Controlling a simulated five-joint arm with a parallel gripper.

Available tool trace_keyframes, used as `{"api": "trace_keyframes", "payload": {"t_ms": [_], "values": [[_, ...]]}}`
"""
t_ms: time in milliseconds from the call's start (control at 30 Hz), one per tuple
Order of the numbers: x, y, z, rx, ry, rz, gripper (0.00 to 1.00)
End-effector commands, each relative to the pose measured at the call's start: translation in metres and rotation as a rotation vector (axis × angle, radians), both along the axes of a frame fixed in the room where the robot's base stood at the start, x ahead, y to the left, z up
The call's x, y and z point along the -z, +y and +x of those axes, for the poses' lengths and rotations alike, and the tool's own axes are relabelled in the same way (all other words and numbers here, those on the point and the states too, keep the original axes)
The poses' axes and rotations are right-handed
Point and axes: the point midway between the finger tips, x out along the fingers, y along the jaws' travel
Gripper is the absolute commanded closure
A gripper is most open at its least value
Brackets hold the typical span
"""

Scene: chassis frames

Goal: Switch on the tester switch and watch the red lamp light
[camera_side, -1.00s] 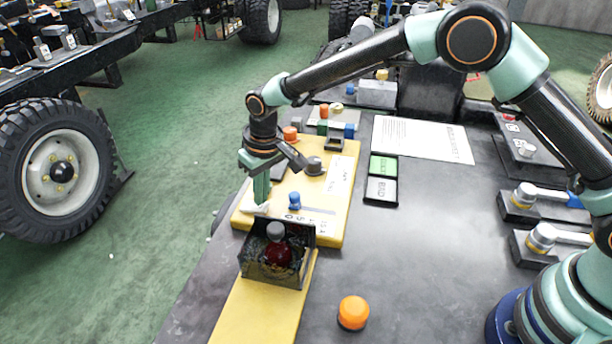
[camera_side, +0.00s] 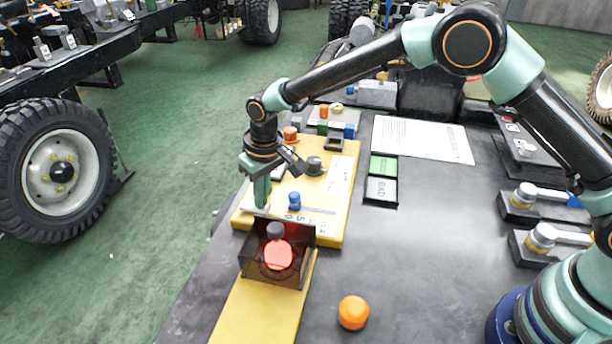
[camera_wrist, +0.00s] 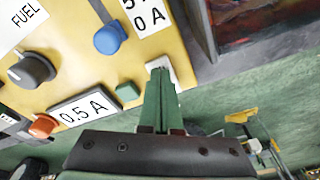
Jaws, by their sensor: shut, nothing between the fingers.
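The tester is a yellow panel (camera_side: 335,205) with knobs, buttons and labels. Its white switch (camera_wrist: 168,63) is at the panel's edge in the wrist view, partly hidden by my fingers. My gripper (camera_side: 262,206) is shut and empty, pointing down with its fingertips at the switch; they appear to touch it. In the wrist view the closed fingertips (camera_wrist: 159,72) lie over the switch. The red lamp (camera_side: 278,256) glows bright red inside a dark open-topped box (camera_side: 303,268) in front of the panel.
A blue knob (camera_side: 294,200) and a grey knob (camera_side: 314,166) stand near my gripper. An orange cap (camera_side: 353,312) stands on the dark table. Green and grey trays (camera_side: 382,190) and a paper sheet (camera_side: 423,139) lie to the right. The table's middle right is clear.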

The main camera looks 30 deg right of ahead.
Motion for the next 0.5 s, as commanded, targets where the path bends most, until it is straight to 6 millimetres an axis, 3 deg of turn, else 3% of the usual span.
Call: {"api": "trace_keyframes", "payload": {"t_ms": [500], "values": [[-0.038, 0.0, 0.001, 0.0, -0.003, 0.002, 1.0]]}}
